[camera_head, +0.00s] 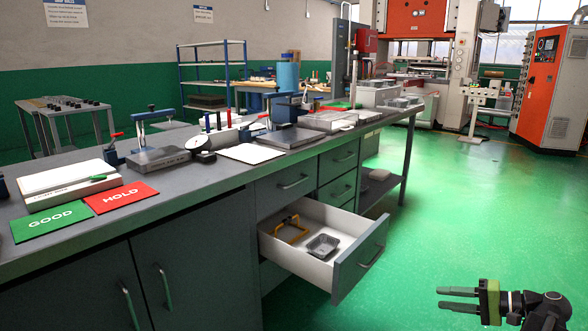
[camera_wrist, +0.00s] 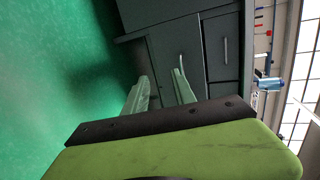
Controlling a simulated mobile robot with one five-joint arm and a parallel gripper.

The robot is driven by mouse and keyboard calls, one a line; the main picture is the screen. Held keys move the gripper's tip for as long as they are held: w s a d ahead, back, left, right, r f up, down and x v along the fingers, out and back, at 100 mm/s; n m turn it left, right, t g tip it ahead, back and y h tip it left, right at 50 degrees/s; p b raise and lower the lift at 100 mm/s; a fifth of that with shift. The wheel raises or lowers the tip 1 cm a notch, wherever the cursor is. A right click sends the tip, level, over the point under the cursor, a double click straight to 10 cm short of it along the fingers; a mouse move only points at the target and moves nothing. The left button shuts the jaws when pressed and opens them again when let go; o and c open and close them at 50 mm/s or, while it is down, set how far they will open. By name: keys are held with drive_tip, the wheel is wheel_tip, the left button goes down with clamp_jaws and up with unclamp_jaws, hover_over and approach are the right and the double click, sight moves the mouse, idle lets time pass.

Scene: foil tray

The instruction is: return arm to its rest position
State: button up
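My gripper (camera_head: 441,298) is at the lower right of the head view, out over the green floor and to the right of the open drawer. Its two fingers point left and stand apart with nothing between them. In the wrist view the fingers (camera_wrist: 160,84) are also spread and empty, with grey cabinet fronts beyond them. A small grey foil tray (camera_head: 323,246) lies in the open white-lined drawer (camera_head: 352,225), well apart from my gripper.
A yellow-brown frame-like object (camera_head: 292,230) lies in the drawer beside the tray. The drawer front (camera_head: 362,262) juts out from the workbench (camera_head: 215,185). Green GOOD (camera_head: 50,222) and red HOLD (camera_head: 120,197) cards lie on the bench. The floor around my gripper is clear.

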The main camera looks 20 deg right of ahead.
drive_tip(key=w+a+f+n+g+p, duration=0.2)
drive_tip(key=w+a+f+g, duration=0.15)
drive_tip(key=w+a, duration=0.5)
drive_tip(key=w+a+f+n+g+p, duration=0.15)
drive_tip(key=w+a+g, duration=0.35)
drive_tip(key=a, duration=0.7)
drive_tip(key=w+a+f+n+g+h+p, duration=0.2)
drive_tip(key=a+n+h, duration=0.2)
drive_tip(key=a, duration=0.9)
drive_tip(key=w+a+f+n+g+h+p, duration=0.1)
drive_tip(key=w+a+n+g+h+p, duration=0.2)
drive_tip(key=a, duration=1)
wheel_tip(320, 180, up, 38)
drive_tip(key=a+n+t+p, duration=0.1)
drive_tip(key=p, duration=3.6)
drive_tip(key=shift+s+a+h, duration=0.15)
drive_tip(key=shift+s+h, duration=0.25)
drive_tip(key=shift+s, duration=0.05)
drive_tip(key=shift+f+t, duration=0.15)
drive_tip(key=shift+t, duration=0.1)
